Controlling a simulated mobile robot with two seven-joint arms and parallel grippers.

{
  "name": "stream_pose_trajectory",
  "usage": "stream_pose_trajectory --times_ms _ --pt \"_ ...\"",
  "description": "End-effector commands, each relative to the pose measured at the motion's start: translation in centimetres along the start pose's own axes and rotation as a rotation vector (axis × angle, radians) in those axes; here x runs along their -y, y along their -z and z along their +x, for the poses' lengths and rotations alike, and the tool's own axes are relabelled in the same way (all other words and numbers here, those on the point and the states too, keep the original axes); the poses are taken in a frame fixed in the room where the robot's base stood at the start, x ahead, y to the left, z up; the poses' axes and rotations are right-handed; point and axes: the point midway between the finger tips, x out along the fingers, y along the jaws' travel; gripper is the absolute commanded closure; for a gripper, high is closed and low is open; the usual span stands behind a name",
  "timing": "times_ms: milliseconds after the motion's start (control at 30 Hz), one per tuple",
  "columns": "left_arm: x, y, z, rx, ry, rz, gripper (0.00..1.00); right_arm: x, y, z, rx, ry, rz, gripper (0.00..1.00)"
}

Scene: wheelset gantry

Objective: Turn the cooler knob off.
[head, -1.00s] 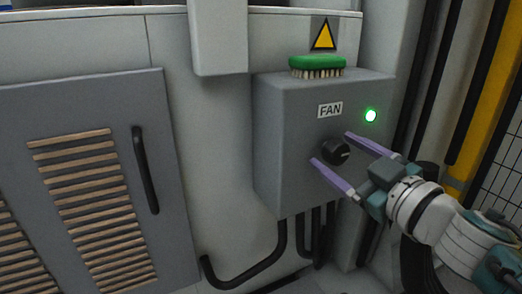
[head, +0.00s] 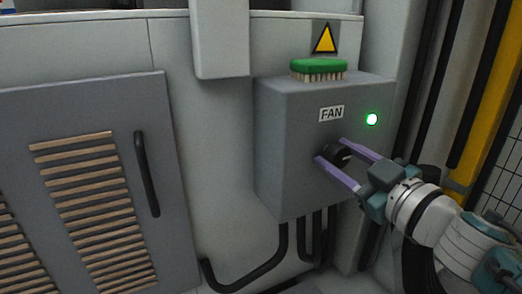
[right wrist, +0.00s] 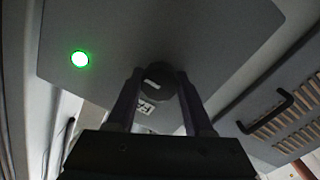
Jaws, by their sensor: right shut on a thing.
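The cooler knob is a round black knob (head: 335,154) on the front of a grey box (head: 283,135) labelled FAN. My right gripper (head: 330,149) has its two purple fingers on either side of the knob, shut on it. In the right wrist view the knob (right wrist: 160,80) sits between the fingertips, with a pale pointer mark on its face. A green lamp (head: 371,119) on the box is lit; it also glows in the right wrist view (right wrist: 80,59). The fingers hide part of the knob. My left gripper is not in view.
A green brush (head: 318,68) lies on top of the box, below a yellow warning sign (head: 325,38). Black cables (head: 283,245) run from under the box. A louvred grey door (head: 100,180) with a black handle (head: 147,174) stands to the left.

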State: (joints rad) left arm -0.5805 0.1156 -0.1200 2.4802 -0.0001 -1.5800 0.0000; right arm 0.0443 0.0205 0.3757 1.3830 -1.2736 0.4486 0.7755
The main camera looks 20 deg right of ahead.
Motion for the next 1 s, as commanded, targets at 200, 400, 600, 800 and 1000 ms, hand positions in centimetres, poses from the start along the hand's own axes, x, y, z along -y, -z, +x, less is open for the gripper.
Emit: stream_pose_trajectory --times_ms 200,400,600,800,1000 --pt "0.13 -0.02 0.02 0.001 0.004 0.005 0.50 0.00 -0.01 -0.01 0.000 0.000 -0.004 1.00" --pt "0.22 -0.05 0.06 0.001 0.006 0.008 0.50 -0.02 -0.05 -0.01 0.000 -0.001 -0.050 1.00" --pt "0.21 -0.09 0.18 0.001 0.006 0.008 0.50 -0.01 -0.07 -0.02 -0.003 -0.002 -0.168 1.00" --pt "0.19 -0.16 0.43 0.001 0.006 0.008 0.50 0.01 -0.13 -0.03 -0.007 -0.004 -0.345 1.00" --pt "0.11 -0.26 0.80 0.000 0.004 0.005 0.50 0.00 -0.14 -0.02 -0.012 -0.007 -0.536 1.00"
